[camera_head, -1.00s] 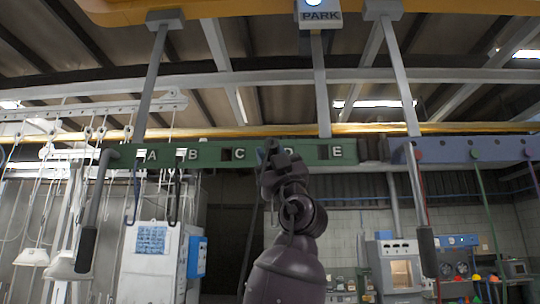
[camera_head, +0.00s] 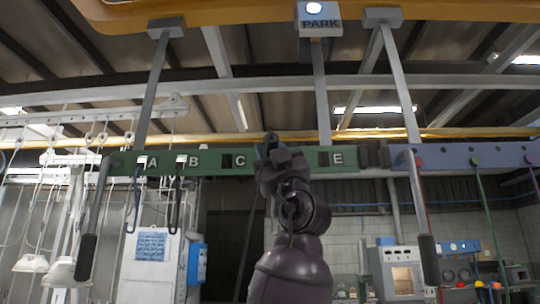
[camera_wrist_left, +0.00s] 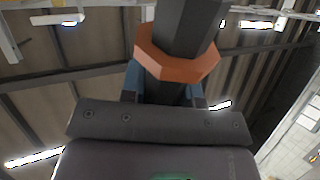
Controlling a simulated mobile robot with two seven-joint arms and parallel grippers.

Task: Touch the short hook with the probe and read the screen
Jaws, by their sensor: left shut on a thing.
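My left gripper (camera_head: 277,158) is raised in the middle of the head view, in front of the green rail (camera_head: 300,161) near slot D, hiding that letter. In the left wrist view it is shut on a dark faceted handle with an orange collar (camera_wrist_left: 178,60), which looks like the probe; its tip is out of frame. Two dark hooks hang from the rail, one at A (camera_head: 136,207) and one at B (camera_head: 177,205), left of my gripper and apart from it. I cannot tell which is shorter. No readable screen text shows. My right gripper is not in view.
A sign reading PARK with a lit lamp (camera_head: 319,20) hangs above. A purple rail (camera_head: 465,156) continues to the right. Two dark-gripped bars (camera_head: 87,255) (camera_head: 428,258) hang at the sides. A white cabinet (camera_head: 150,262) stands behind. Slots C and E look empty.

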